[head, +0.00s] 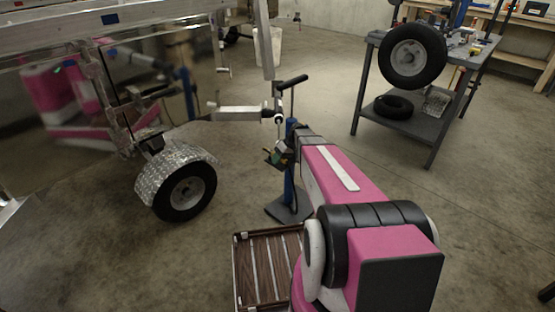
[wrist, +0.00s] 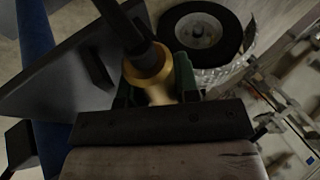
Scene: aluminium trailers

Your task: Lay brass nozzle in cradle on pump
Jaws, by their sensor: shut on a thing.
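The brass nozzle (wrist: 150,72) shows in the wrist view between the green fingertips of my gripper (wrist: 155,90), with a dark rod or hose running up from it. My gripper is shut on it. In the head view my gripper (head: 272,156) is at the front-left side of the pump (head: 289,180), a blue upright post with a black T-handle on a dark foot plate. The post also shows at the left edge of the wrist view (wrist: 36,35). I cannot make out the cradle for certain; my arm hides part of the pump.
An aluminium trailer (head: 110,22) with a wheel under a tread-plate fender (head: 168,170) stands at the left. Its drawbar (head: 240,113) reaches close to the pump. A grey bench (head: 435,62) with tyres stands at the back right. The floor between is clear.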

